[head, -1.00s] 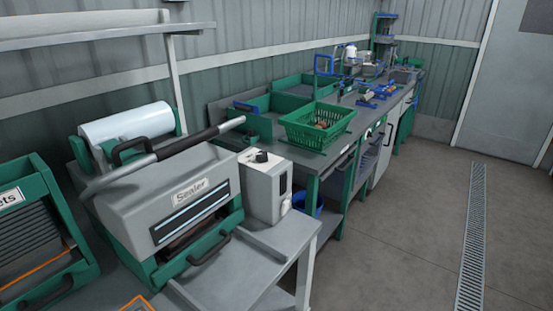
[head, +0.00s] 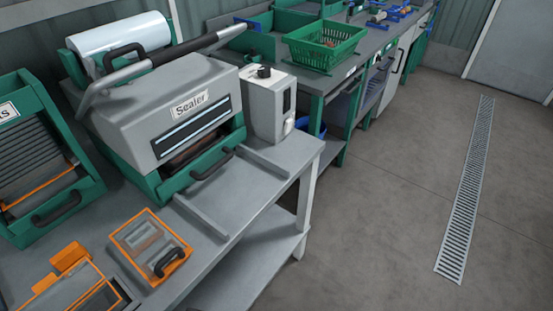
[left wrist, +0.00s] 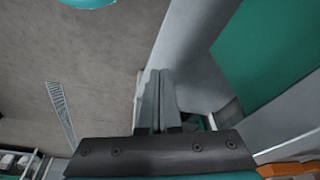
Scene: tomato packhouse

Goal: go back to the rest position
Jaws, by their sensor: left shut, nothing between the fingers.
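My left gripper (left wrist: 158,100) shows in the left wrist view with its two fingers together and nothing between them. Neither gripper shows in the head view, and my right gripper is in no view.
In the head view the grey sealer (head: 165,110) stands on the bench (head: 255,205), with orange-edged trays (head: 150,245) at the front. A green basket (head: 325,45) stands on the counter behind. The floor (head: 400,160) at right is clear around the drain grate (head: 467,190).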

